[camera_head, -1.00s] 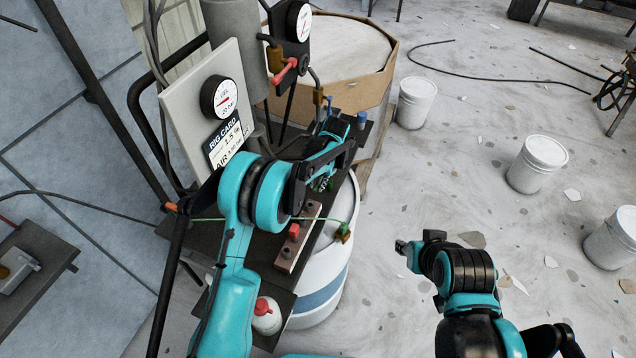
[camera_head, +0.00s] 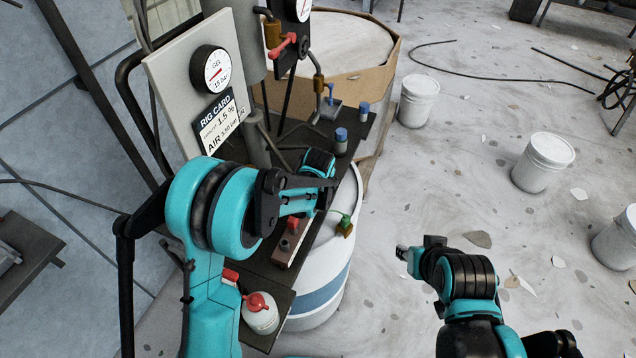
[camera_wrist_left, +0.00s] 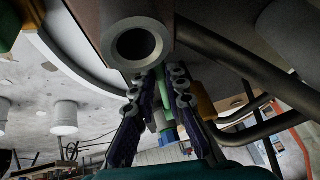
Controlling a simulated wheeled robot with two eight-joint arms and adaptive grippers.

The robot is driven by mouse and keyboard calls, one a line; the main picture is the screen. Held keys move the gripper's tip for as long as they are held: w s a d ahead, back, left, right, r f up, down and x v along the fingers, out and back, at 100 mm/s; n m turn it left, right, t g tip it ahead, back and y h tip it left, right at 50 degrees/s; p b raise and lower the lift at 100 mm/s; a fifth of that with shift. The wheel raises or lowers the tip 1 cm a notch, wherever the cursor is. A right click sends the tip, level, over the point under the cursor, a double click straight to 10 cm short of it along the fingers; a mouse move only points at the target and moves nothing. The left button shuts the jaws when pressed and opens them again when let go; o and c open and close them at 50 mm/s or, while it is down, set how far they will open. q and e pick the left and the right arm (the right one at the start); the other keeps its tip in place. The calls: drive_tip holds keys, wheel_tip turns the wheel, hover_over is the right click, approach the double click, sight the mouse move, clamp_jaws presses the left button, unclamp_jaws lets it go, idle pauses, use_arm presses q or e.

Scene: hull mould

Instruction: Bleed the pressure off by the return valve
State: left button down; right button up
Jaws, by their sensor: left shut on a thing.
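In the head view, a red-handled valve (camera_head: 287,45) sits on the pipework below the upper gauge, and a blue-handled valve (camera_head: 329,94) stands at the bench's far end. Which is the return valve is not readable. The GEL gauge (camera_head: 211,70) is on the grey panel above the rig card (camera_head: 216,121). My left arm reaches over the bench, and its own links hide the fingertips. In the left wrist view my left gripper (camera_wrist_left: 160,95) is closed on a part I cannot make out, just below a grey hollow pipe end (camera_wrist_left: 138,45). My right gripper (camera_head: 417,252) hangs over the floor, small and unclear.
A dark bench (camera_head: 262,262) holds blue-capped bottles (camera_head: 341,143), a red-button box (camera_head: 291,235) and a red-topped white bottle (camera_head: 260,311). Buckets (camera_head: 543,162) stand on the floor at right; the floor between is mostly clear.

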use_arm(q)
drive_tip(key=c, duration=1.5)
unclamp_jaws()
drive_tip(key=shift+c, duration=0.2)
drive_tip(key=shift+r, duration=0.15)
drive_tip(key=v, duration=1.2)
